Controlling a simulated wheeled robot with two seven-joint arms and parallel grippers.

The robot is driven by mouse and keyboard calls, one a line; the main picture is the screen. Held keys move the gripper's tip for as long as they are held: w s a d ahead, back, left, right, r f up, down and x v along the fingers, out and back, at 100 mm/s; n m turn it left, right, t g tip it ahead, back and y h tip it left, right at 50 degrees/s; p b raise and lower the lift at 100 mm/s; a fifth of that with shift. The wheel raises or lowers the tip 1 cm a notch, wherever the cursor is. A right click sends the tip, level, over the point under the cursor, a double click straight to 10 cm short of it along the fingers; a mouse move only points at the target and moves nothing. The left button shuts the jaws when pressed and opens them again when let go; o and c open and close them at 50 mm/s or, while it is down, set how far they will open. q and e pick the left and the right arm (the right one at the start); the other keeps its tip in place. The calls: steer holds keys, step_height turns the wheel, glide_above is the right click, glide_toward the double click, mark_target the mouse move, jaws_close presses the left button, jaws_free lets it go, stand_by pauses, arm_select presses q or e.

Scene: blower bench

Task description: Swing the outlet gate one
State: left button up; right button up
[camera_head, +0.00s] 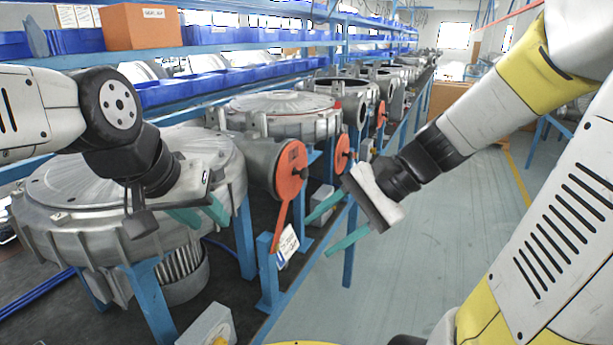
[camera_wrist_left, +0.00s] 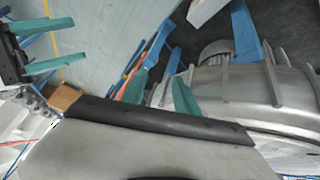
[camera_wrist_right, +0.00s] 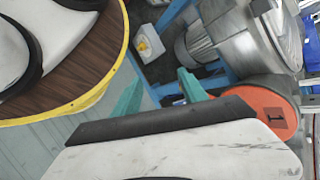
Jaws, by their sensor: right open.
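The nearest outlet gate (camera_head: 291,170) is an orange disc on the round outlet of a grey blower (camera_head: 225,165). Its orange lever (camera_head: 277,232) hangs down, with a white tag beside its lower end. In the right wrist view the orange disc (camera_wrist_right: 258,108) bears a dark mark like a 1. My right gripper (camera_head: 318,237) is open and empty, right of the lever and apart from it. My left gripper (camera_head: 212,226) is open and empty, in front of the near blower, left of the lever. My right gripper's teal fingers (camera_wrist_left: 46,38) also show in the left wrist view.
A second orange gate (camera_head: 342,152) sits just behind, with more blowers along the blue-framed bench. Blue bins (camera_head: 190,90) and a cardboard box (camera_head: 140,27) are on shelves above. The floor aisle (camera_head: 440,240) right of the bench is clear.

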steer(key=w+m+t+y, duration=0.2)
steer(key=w+m+y, duration=0.2)
steer(key=w+m, duration=0.2)
steer(key=m+t+y, duration=0.3)
steer(key=m+t, duration=0.3)
steer(key=m, duration=0.1)
glide_toward(307, 174)
steer(key=x, duration=0.8)
steer(key=shift+w+a, duration=0.1)
steer(key=shift+a, duration=0.05)
jaws_close()
